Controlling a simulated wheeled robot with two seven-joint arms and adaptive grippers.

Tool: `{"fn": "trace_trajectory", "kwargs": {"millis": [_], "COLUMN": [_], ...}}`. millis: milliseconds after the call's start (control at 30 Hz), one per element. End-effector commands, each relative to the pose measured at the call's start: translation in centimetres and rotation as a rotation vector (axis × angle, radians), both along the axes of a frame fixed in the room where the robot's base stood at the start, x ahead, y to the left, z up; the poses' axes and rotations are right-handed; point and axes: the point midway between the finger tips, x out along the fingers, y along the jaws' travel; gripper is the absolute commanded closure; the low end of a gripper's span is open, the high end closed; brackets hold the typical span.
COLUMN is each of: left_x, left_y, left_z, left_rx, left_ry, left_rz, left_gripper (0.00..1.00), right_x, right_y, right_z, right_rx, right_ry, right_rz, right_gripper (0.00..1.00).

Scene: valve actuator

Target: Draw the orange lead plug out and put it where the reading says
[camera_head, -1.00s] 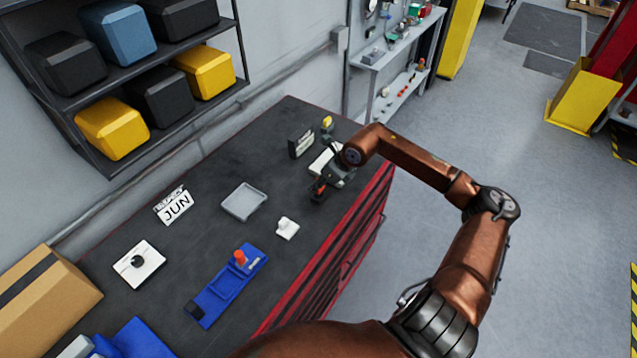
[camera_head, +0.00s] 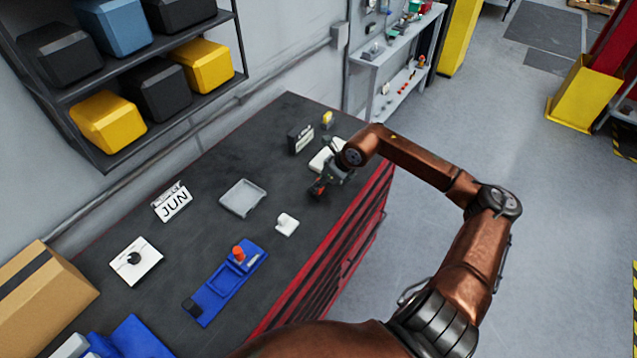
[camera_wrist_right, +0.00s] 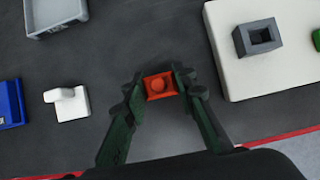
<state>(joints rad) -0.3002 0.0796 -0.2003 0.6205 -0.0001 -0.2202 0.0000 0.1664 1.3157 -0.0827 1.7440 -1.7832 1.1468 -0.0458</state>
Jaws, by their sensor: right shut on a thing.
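My right gripper (camera_wrist_right: 160,84) is shut on the orange lead plug (camera_wrist_right: 159,86), seen from above between the fingertips in the right wrist view. In the head view the right gripper (camera_head: 322,184) is at the right front of the dark bench top, beside a white plate (camera_head: 321,157). The wrist view shows that plate (camera_wrist_right: 233,78) to the right of the plug, with an empty-looking grey square socket (camera_wrist_right: 257,37) and a green part (camera_wrist_right: 317,40) on it. The plug is clear of this socket; its height above the bench is hard to tell. My left gripper is not seen.
A dark display (camera_head: 300,139) stands behind the gripper.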

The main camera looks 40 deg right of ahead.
Motion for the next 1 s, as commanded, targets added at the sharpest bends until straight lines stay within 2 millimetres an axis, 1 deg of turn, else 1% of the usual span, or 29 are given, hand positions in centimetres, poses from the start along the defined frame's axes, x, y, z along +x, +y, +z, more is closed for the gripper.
{"fn": "trace_trajectory", "kwargs": {"millis": [67,100,367,633,733,867,1000], "left_x": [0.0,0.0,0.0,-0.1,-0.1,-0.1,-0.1], "left_y": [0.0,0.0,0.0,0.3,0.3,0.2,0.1], "left_z": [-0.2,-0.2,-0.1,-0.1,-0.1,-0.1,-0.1], "left_rx": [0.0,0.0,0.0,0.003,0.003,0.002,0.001], "left_ry": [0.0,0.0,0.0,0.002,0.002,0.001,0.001], "left_rz": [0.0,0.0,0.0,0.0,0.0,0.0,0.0], "left_gripper": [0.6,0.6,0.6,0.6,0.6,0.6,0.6], "right_x": [0.0,0.0,0.0,0.0,-0.3,-1.2,-2.7], "right_y": [0.0,0.0,0.0,0.0,-0.2,-0.5,-1.0], "right_z": [-0.3,-0.2,-0.1,-0.1,0.4,2.0,4.6], "right_rx": [0.0,0.0,0.0,0.0,-0.001,-0.003,-0.004], "right_ry": [0.0,0.0,-0.001,0.0,-0.001,0.0,0.001], "right_rz": [0.0,0.0,0.0,0.0,-0.001,-0.001,-0.001], "right_gripper": [1.0,0.72,0.54,0.54,0.54,0.54,0.54]}}
